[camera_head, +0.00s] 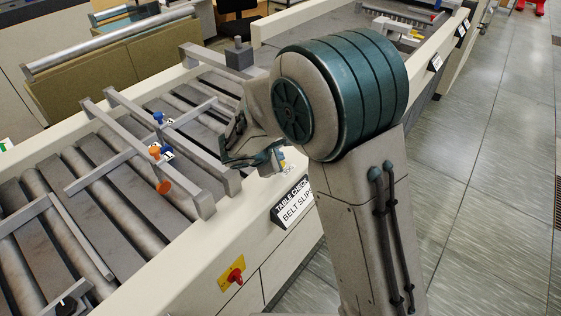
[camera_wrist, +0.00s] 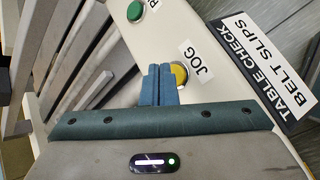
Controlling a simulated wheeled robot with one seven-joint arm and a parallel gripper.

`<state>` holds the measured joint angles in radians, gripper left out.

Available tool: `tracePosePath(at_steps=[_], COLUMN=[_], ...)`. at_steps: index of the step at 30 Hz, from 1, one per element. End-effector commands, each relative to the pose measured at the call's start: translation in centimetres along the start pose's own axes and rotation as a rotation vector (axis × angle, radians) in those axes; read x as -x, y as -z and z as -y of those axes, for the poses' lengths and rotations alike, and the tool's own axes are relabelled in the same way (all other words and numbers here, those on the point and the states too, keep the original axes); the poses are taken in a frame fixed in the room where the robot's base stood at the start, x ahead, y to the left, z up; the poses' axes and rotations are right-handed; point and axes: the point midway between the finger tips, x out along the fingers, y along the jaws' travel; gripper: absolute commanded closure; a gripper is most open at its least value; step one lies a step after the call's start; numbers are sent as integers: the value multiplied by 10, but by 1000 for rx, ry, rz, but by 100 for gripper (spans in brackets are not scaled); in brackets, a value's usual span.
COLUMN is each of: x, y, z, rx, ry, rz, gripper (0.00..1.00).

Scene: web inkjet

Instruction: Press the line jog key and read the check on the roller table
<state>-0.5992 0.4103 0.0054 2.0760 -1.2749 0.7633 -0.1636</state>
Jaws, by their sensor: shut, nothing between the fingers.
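The yellow jog key (camera_wrist: 180,73) sits on the pale side rail of the line, beside a white "JOG" label (camera_wrist: 196,60). My gripper (camera_wrist: 160,72) is shut and empty, its blue-green fingertips overlapping the left part of the key in the wrist view. I cannot tell whether they touch it. In the head view my gripper (camera_head: 274,158) is over the rail's edge, and the key is hidden there. The check sign (camera_wrist: 262,68) reads "TABLE CHECK BELT SLIPS"; it also shows in the head view (camera_head: 291,202), on the side of the roller table (camera_head: 190,262).
A green button (camera_wrist: 134,11) with a partly cut-off label is farther along the rail. A red knob on a yellow plate (camera_head: 232,274) is on the table's side. Guide bars (camera_head: 160,150) with orange and blue knobs cross the rollers. Open floor (camera_head: 480,220) lies right.

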Motion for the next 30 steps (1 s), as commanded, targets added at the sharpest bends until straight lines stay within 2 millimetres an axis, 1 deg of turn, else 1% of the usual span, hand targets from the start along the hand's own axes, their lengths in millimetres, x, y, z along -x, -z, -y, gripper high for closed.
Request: tracePosePath(at_steps=[13, 27, 30], x=[4, 36, 38], y=[-3, -26, -27], z=[-3, -26, -28], rx=[0, -1, 0], ry=[-1, -1, -1], rz=[0, -1, -1], gripper=[100, 100, 100])
